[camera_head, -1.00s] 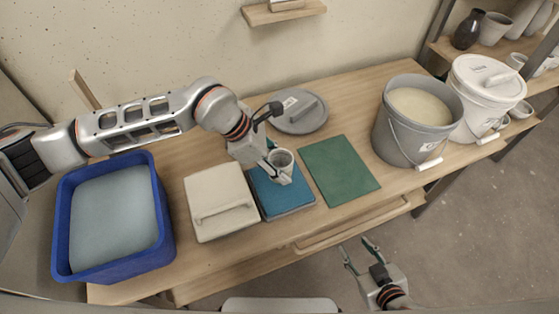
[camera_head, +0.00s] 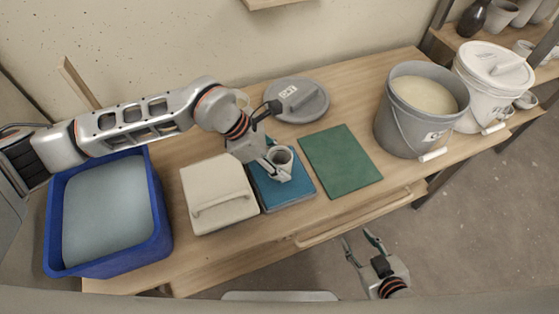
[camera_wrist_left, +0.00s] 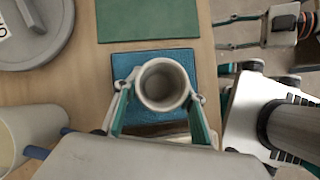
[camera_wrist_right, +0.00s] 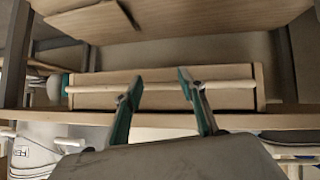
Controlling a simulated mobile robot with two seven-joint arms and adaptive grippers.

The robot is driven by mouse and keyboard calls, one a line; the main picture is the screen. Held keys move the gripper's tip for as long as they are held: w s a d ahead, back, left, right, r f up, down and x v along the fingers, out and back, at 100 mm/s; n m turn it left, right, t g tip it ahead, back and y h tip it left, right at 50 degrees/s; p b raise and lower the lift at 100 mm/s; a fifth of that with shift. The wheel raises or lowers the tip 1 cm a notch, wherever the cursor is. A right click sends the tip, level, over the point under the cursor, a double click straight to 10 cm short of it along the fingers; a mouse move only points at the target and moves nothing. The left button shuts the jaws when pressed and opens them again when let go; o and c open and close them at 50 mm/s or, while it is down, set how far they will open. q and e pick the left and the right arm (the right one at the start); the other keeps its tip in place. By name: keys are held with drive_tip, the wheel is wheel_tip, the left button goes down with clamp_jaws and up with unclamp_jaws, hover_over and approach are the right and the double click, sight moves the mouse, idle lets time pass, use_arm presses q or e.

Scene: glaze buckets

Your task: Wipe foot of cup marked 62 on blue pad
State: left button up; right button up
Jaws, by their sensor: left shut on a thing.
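A pale grey cup (camera_head: 281,156) is upright over the blue pad (camera_head: 296,190). My left gripper (camera_head: 276,170) is shut on the cup, with a finger on each side of it. In the left wrist view the cup (camera_wrist_left: 162,84) shows its open, empty mouth between the fingers, and the blue pad (camera_wrist_left: 200,62) lies beneath. Its foot is hidden, so I cannot tell whether it touches the pad. No number on the cup is readable. My right gripper (camera_head: 360,243) is open and empty, in front of the table edge; its spread fingers also show in the right wrist view (camera_wrist_right: 158,88).
A green mat (camera_head: 340,162) lies right of the pad, a cream lidded box (camera_head: 216,190) left of it. A blue tub (camera_head: 160,215) stands at the left. A grey lid (camera_head: 300,98) lies behind. A grey bucket (camera_head: 395,125) and white bucket (camera_head: 480,95) stand at the right.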

use_arm(q)
drive_tip(key=shift+f, duration=0.5)
drive_tip(key=shift+w, duration=0.1)
idle(0.3)
